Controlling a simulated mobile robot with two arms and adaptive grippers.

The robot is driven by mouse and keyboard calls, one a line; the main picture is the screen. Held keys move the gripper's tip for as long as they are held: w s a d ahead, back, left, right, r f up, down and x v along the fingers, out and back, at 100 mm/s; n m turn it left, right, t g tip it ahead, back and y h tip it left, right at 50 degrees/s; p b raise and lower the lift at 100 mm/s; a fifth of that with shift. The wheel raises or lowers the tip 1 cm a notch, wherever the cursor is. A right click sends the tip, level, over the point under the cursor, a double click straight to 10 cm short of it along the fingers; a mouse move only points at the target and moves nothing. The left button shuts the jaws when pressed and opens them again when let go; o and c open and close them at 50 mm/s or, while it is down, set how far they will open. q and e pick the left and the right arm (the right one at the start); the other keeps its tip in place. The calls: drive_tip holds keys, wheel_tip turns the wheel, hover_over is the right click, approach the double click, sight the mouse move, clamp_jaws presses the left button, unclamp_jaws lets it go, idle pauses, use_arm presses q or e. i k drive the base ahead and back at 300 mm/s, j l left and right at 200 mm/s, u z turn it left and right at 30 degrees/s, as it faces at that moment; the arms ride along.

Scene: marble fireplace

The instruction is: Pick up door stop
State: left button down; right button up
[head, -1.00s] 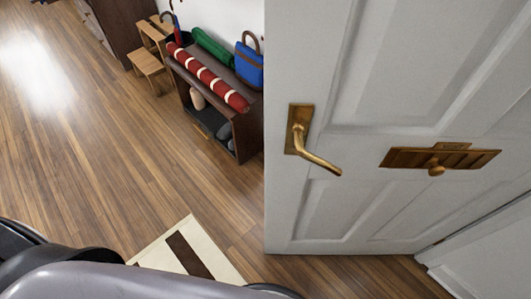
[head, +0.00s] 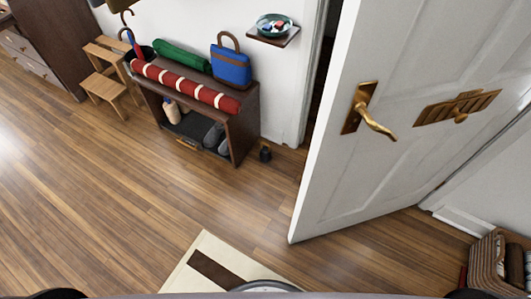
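A small dark object (head: 265,154) stands on the floor by the wall, just right of the dark shelf bench and left of the open white door (head: 335,190). It may be the door stop, but it is too small to tell for sure. It stands apart from the door's edge. Neither of my grippers shows in the head view; only parts of my own body show along the bottom edge.
The shelf bench (head: 243,130) holds a red roll (head: 185,85), a green roll (head: 182,55) and a blue bag (head: 231,68). A wooden step stool (head: 106,85) stands left. A cream mat (head: 190,270) lies in front; the wood floor is clear.

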sight(264, 154)
drive_tip(key=z, duration=0.3)
drive_tip(key=i+j+z, duration=0.15)
drive_tip(key=j+z, duration=0.2)
drive_tip(key=i+j+z, duration=0.1)
drive_tip(key=j+z, duration=0.45)
drive_tip(key=z, duration=0.15)
